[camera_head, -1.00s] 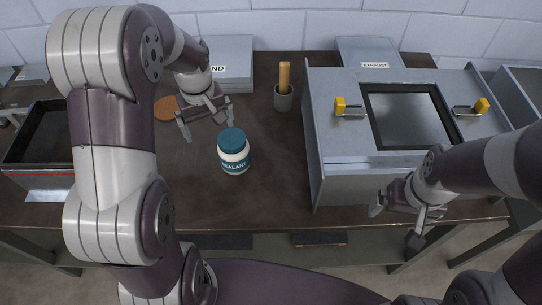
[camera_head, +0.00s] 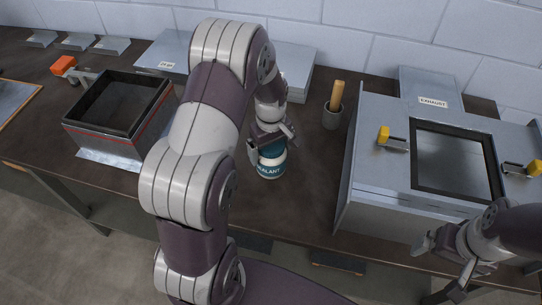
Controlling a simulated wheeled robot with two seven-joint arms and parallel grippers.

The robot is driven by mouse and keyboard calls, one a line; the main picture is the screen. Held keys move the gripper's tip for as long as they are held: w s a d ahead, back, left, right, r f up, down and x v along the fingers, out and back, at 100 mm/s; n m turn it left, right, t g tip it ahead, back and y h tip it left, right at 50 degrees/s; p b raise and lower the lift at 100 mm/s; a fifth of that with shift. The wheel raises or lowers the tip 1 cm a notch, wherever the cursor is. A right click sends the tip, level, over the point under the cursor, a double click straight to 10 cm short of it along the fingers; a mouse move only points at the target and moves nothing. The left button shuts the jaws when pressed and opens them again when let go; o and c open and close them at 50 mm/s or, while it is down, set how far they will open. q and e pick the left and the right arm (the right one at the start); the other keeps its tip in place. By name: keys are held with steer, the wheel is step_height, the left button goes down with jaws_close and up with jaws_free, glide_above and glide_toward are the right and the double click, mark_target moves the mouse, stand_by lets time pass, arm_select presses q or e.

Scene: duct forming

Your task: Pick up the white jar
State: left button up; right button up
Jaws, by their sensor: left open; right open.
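The white jar (camera_head: 270,171) stands upright on the dark workbench (camera_head: 310,190), with a blue lid and a blue label that reads as sealant. My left gripper (camera_head: 272,150) is open at the jar's top, its fingers beside the lid and partly covering it. I cannot tell whether the fingers touch the jar. My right gripper (camera_head: 444,274) is open and empty, low at the right in front of the metal duct box.
The metal duct box (camera_head: 365,170) with yellow-tipped clamps stands right of the jar. A grey cup (camera_head: 332,117) with a wooden handle stands behind. A dark open box (camera_head: 118,113) is at left. Flat metal boxes (camera_head: 164,53) line the back. Bench space between jar and duct box is clear.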

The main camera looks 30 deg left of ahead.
arm_select(q)
step_height(320, 180, down, 2)
steer(key=shift+w+f, duration=0.1)
steer(key=c, duration=1.2)
steer(key=shift+r, duration=0.2)
